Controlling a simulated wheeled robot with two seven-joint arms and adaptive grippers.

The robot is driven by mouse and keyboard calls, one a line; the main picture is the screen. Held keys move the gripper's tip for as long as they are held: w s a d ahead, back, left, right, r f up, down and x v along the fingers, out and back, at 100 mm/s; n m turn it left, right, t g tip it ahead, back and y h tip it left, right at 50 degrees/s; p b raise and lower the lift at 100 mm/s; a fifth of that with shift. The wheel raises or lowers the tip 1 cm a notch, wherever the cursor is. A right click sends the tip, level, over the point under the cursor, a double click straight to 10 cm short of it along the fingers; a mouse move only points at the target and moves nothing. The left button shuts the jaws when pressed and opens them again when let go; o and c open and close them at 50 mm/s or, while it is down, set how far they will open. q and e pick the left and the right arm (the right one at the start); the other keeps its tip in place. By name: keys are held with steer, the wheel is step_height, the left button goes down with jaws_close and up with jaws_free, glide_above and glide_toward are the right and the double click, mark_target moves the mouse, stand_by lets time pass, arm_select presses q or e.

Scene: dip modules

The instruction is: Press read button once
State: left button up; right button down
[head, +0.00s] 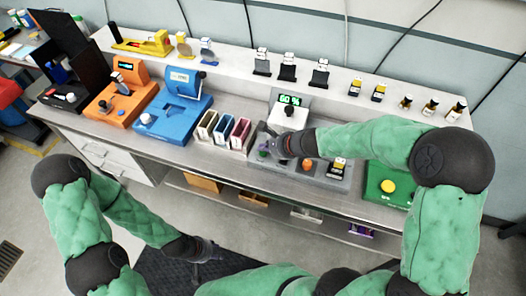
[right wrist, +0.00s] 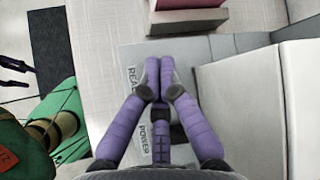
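A grey device with a lit green display (head: 290,100) reading what looks like 60 % stands on the bench, right of the middle. In the right wrist view, its grey panel has a READ label (right wrist: 133,83) and a POWER label (right wrist: 143,139). My right gripper (head: 266,148) is over the left part of this panel. Its purple fingers (right wrist: 158,72) look closed together, with nothing seen between them, beside the READ label. The read button is hidden under the fingers, and I cannot tell whether they touch it. My left gripper (head: 208,249) hangs in front of the bench, too small to read.
Narrow coloured boxes (head: 222,130) stand just left of the device. A blue machine (head: 172,108) and an orange machine (head: 122,98) are further left. A green box with a yellow button (head: 389,187) is at the right. Small bottles (head: 430,106) stand on the back shelf.

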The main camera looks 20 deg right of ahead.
mark_target(265, 154)
step_height(265, 154, up, 5)
steer(key=p, duration=0.4)
stand_by(0.3)
stand_by(0.7)
